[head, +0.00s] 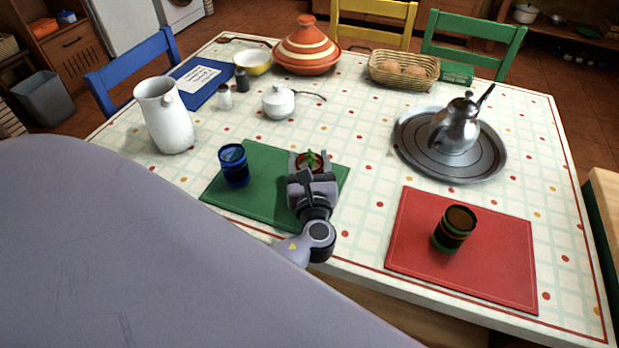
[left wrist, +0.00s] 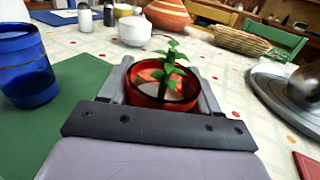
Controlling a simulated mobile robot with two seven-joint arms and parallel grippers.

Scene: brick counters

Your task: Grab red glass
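The red glass (left wrist: 150,95) holds a green leafy sprig (left wrist: 168,68). In the head view the red glass (head: 311,168) is at the right part of the green mat (head: 262,205), partly hidden by my left gripper (head: 311,172). In the left wrist view, the fingers of the left gripper (left wrist: 163,88) lie along both sides of the glass, very close to its wall. I cannot tell whether they press on it. The glass's base is hidden, so I cannot tell whether it rests on the mat. My right gripper is not in view.
A blue glass (head: 233,166) stands left of the gripper on the mat. A white pitcher (head: 166,118) and a sugar bowl (head: 278,102) stand behind. A tray (head: 405,145) with a teapot (head: 455,127) is at right. A dark glass (head: 454,228) stands on the red mat (head: 415,240).

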